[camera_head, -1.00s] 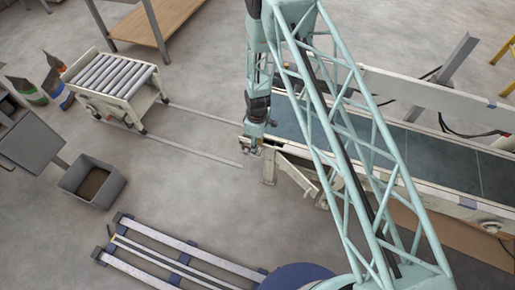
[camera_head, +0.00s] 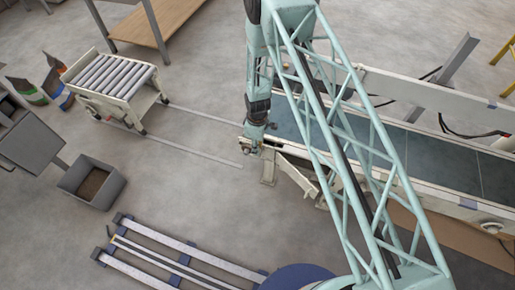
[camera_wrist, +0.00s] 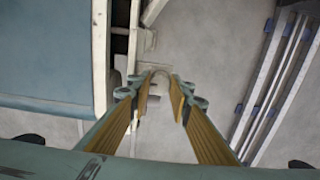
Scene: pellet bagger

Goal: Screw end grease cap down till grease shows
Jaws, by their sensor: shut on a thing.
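My gripper (camera_head: 250,149) is at the near left end of the belt conveyor (camera_head: 397,138), low beside its end frame. In the wrist view my gripper (camera_wrist: 161,84) has its two tan-padded fingers closed in on a small pale rounded piece (camera_wrist: 161,73) at their tips. This looks like the grease cap, but the fingers hide most of it. I cannot tell whether any grease shows. The grease cap is too small to make out in the head view.
The conveyor's blue belt (camera_wrist: 45,55) and pale side frame (camera_wrist: 99,50) lie close left of my fingers in the wrist view. A roller cart (camera_head: 115,78), a grey bin (camera_head: 92,182) and a floor rail frame (camera_head: 180,258) stand apart.

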